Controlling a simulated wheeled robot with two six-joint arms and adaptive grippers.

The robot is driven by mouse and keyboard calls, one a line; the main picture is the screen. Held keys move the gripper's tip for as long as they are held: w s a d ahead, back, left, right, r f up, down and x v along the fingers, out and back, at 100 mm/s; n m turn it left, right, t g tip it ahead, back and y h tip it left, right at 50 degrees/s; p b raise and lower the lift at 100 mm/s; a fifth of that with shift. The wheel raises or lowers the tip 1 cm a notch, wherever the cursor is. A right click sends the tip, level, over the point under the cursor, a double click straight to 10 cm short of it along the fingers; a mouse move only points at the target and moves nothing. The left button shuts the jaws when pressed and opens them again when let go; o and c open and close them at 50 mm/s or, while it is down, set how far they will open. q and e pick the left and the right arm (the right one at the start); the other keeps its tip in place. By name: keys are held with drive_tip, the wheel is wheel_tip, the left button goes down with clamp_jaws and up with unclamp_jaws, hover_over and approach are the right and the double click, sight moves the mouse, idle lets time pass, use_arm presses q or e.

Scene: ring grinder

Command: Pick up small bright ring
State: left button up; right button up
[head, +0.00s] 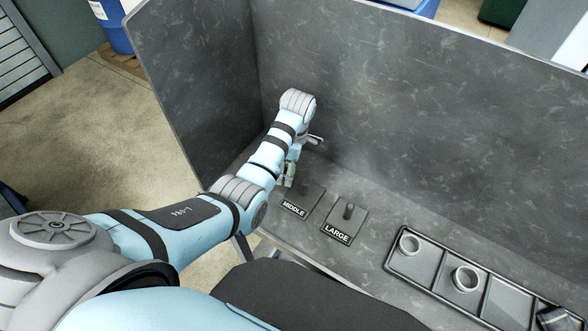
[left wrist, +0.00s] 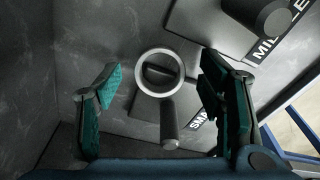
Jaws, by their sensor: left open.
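The small bright ring (left wrist: 137,73) shows in the left wrist view as a pale round ring over the dark plate marked SMALL (left wrist: 147,112). A dark peg (left wrist: 170,125) shows just below the ring; I cannot tell whether the ring touches it or how high the ring is. My left gripper (left wrist: 160,82) is open, with its teal-padded fingers on either side of the ring and apart from it. In the head view my left gripper (head: 288,176) is low in the bench corner. The ring is hidden there behind my arm. My right gripper is not in view.
The plates MIDDLE (head: 310,198) and LARGE (head: 340,229) carry upright pegs, right of my left gripper. A black tray (head: 428,288) farther right holds two light rings (head: 410,243) (head: 466,279). Tall grey walls (head: 400,110) close the bench at the back and left.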

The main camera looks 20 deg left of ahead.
use_arm(q)
drive_tip(key=c, duration=1.3)
